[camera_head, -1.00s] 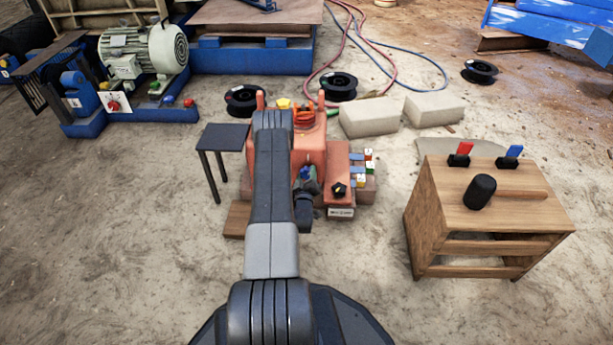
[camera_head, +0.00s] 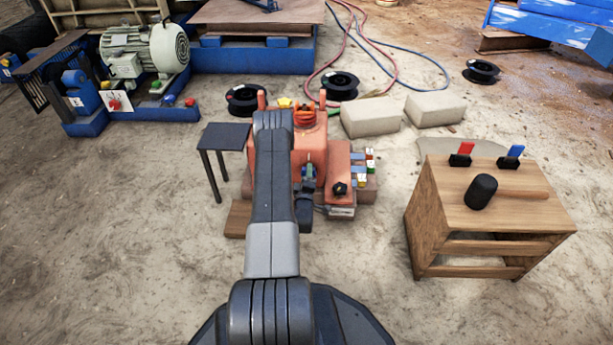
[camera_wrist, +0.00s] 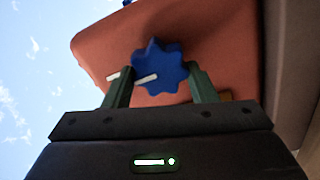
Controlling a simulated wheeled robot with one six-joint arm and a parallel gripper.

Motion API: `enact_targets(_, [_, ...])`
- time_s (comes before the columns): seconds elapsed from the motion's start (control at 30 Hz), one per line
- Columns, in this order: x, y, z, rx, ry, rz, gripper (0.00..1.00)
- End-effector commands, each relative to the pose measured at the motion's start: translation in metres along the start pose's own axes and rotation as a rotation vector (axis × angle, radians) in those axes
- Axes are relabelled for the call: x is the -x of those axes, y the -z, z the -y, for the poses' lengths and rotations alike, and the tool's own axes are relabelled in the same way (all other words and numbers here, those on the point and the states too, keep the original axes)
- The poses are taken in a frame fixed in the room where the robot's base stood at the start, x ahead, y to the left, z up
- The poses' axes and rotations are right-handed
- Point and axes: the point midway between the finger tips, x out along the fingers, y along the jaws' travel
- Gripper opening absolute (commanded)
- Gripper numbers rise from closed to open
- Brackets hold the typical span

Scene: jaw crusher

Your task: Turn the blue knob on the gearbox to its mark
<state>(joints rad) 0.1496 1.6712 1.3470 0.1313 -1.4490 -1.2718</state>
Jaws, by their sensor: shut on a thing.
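The blue knob (camera_wrist: 160,60) is a lobed wheel on the orange gearbox (camera_wrist: 225,45) in the wrist view. My gripper (camera_wrist: 160,78) has one green finger on each side of the knob and is shut on it. A white line runs on the knob's lower left. A separate white mark (camera_wrist: 113,76) shows just left of the left finger, partly hidden by it. The two white strokes look close but slightly offset; I cannot tell whether they line up exactly. In the head view the gearbox (camera_head: 265,150) stands mid-picture, partly behind my arm, and the knob is not clear there.
A black knob (camera_head: 338,188) and several small coloured blocks sit at the gearbox's right. A small dark table (camera_head: 224,136) stands close on its left. A wooden stand (camera_head: 445,205) with red and blue levers is farther right. Open ground lies between.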

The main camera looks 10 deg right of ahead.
Motion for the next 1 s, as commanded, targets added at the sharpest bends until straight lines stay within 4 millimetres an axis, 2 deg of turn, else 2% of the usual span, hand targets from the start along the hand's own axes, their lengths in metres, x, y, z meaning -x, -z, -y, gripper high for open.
enact_targets(0.33, [0.001, -0.001, 0.001, 0.002, 0.004, 0.002, 0.29])
enact_targets(0.37, [0.001, -0.001, 0.001, 0.002, 0.004, 0.002, 0.54])
enact_targets(0.47, [0.001, -0.001, 0.001, 0.002, 0.003, 0.001, 0.73])
enact_targets(0.8, [0.003, 0.000, 0.000, 0.001, 0.002, 0.001, 0.74])
enact_targets(0.87, [0.008, 0.000, 0.000, 0.001, 0.004, 0.001, 0.74])
enact_targets(1.0, [0.031, 0.001, -0.002, 0.002, 0.006, 0.002, 0.74])
